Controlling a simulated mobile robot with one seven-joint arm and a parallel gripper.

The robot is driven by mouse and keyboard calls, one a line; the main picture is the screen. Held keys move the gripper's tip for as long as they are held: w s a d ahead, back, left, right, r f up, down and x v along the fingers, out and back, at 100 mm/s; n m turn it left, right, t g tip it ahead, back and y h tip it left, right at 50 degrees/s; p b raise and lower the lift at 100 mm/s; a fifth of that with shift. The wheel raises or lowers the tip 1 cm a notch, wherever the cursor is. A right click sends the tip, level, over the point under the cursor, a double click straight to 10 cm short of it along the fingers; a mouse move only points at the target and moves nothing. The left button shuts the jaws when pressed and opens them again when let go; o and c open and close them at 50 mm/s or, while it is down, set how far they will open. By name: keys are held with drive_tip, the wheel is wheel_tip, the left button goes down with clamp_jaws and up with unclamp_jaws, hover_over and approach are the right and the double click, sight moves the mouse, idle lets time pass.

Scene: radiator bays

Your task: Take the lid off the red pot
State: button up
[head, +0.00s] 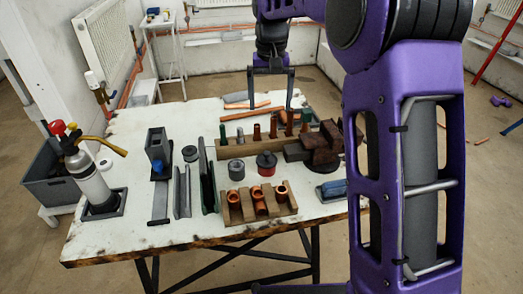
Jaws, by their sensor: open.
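The red pot (267,170) is a small round pot with a red body and a dark lid (266,158) on top. It stands on the white table right of the middle, between the two wooden racks. My gripper (270,103) hangs with its fingers pointing down over the far part of the table. It is open, with nothing between the fingers, and appears above and beyond the pot, apart from it.
A similar grey pot (236,166) stands just left. A wooden rack (232,148) with several upright pieces lies behind, and a copper-fitting rack (233,215) in front. Dark blocks (320,150) crowd the right. A torch bottle (92,185) stands at the table's left edge.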

drive_tip(key=b, duration=0.2)
approach(267, 153)
drive_tip(key=shift+g, duration=0.3)
wheel_tip(267, 153, down, 5)
drive_tip(key=shift+d+f, duration=0.1)
drive_tip(key=shift+w+f+b, duration=0.15)
drive_tip(key=shift+f+b, duration=0.1)
drive_tip(key=shift+f, duration=1.05)
drive_tip(key=shift+w+f+b, duration=0.1)
drive_tip(key=shift+f+b, duration=0.15)
drive_tip(key=shift+f, duration=1.05)
drive_tip(key=shift+c, duration=0.3)
drive_tip(key=shift+r, duration=0.1)
drive_tip(key=c, duration=1)
